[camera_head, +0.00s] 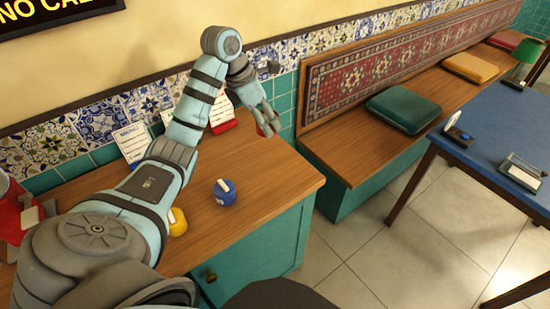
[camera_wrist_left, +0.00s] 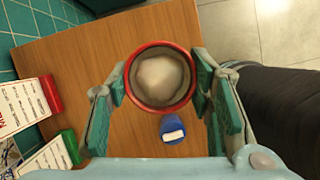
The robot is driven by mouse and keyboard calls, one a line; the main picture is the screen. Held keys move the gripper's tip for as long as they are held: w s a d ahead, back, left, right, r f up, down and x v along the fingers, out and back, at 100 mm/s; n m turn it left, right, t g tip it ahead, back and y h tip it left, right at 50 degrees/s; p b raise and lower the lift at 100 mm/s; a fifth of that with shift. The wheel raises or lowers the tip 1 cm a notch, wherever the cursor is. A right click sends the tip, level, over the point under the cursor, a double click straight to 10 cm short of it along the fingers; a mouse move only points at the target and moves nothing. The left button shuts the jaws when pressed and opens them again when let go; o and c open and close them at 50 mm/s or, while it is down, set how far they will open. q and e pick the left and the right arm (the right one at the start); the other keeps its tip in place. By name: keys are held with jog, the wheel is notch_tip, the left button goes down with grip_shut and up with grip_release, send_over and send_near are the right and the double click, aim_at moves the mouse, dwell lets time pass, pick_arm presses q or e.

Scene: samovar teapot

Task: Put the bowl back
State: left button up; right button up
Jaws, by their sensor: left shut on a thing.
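The red-rimmed round bowl (camera_wrist_left: 161,106) is between the two fingers of my left gripper (camera_wrist_left: 160,88) in the left wrist view. Something pale fills its middle. In the head view my left gripper (camera_head: 268,122) hangs over the right part of the wooden counter, near the wall. Only a small red part of the bowl (camera_head: 264,131) shows there, the rest hidden by the fingers. The gripper is shut on the bowl. In the left wrist view the bowl appears over the counter; its height above it is hard to tell. My right gripper is in neither view.
A blue container (camera_head: 224,191) and a yellow one (camera_head: 177,222) stand on the counter (camera_head: 262,180). Cards stand along the wall, one in a red base (camera_head: 223,127). A bench with cushions and a blue table (camera_head: 500,130) are to the right. The counter's front right is clear.

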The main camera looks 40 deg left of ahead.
pick_arm(q)
jog(key=f+b, duration=0.2)
jog(key=f, duration=0.4)
jog(key=f+b, duration=0.2)
jog(key=f, duration=0.4)
jog(key=f+b, duration=0.2)
jog(key=f, duration=0.3)
jog(key=shift+s+d+f, duration=0.1)
jog(key=shift+s+f, duration=0.15)
jog(key=shift+f, duration=0.15)
jog(key=shift+w+f, duration=0.1)
jog(key=shift+f, duration=0.35)
jog(key=o, duration=1.6)
jog(key=shift+c, duration=0.2)
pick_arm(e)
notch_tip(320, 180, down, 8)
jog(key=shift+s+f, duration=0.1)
pick_arm(q)
jog(key=shift+r, duration=0.25)
jog(key=p+v, duration=0.1)
jog(key=v, duration=1.1)
jog(key=shift+p, duration=0.35)
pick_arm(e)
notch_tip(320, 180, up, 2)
